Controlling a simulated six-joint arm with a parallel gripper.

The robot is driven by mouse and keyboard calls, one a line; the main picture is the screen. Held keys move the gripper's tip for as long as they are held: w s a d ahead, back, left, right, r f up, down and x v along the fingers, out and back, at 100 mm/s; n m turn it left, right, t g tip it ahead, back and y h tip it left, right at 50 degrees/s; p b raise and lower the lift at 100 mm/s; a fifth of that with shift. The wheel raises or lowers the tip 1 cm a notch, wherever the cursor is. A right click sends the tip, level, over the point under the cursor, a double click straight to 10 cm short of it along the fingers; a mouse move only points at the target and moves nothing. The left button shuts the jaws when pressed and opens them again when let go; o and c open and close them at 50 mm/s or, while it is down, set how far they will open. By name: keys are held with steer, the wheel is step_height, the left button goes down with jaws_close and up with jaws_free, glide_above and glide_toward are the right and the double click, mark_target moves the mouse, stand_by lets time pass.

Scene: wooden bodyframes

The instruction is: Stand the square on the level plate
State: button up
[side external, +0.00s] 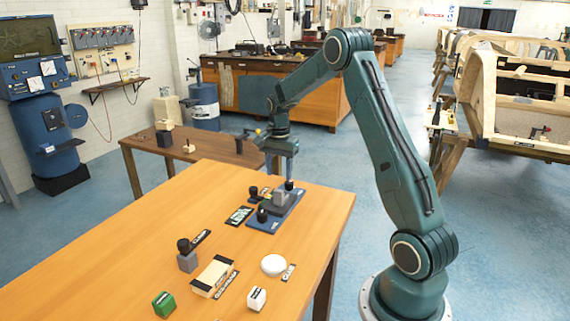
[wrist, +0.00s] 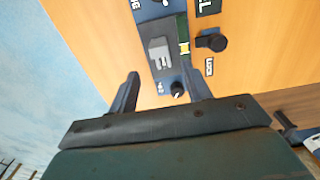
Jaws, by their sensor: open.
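A blue plate (side external: 262,226) lies on the orange wooden table, with a grey block (side external: 280,198) and black knobs on it. The plate also shows in the wrist view (wrist: 166,73), with the grey block (wrist: 159,52) on it. No label lets me tell surely which object is the square. A dark label ending in "EL" (wrist: 207,6) lies beside the plate. My gripper (side external: 280,172) is above the far end of the plate. In the wrist view its fingers (wrist: 163,87) are apart with nothing gripped between them, and a black knob (wrist: 178,88) shows in the gap.
A grey block with a black knob (side external: 187,258), a wooden block (side external: 213,276), a white round piece (side external: 274,265), a green cube (side external: 164,304) and a white cube (side external: 257,298) stand on the near table. A darker bench (side external: 170,150) is behind. The table's left part is clear.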

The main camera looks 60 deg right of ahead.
mark_target(279, 190)
steer(key=shift+r, duration=2.35)
steer(key=shift+a, duration=0.1)
steer(key=s+a+r+n+t, duration=0.1)
steer(key=s+a+r+n, duration=0.4)
steer(key=a, duration=0.4)
steer(key=s+a+r+n+t, duration=0.1)
steer(key=s+a+r+n, duration=0.15)
steer(key=a+r, duration=0.5)
steer(key=s+a+n+t, duration=0.3)
steer(key=s+a+n, duration=0.7)
steer(key=s, duration=0.5)
steer(key=shift+s+a+f+t, duration=0.25)
steer(key=shift+a+f+t, duration=0.1)
steer(key=shift+a, duration=0.6)
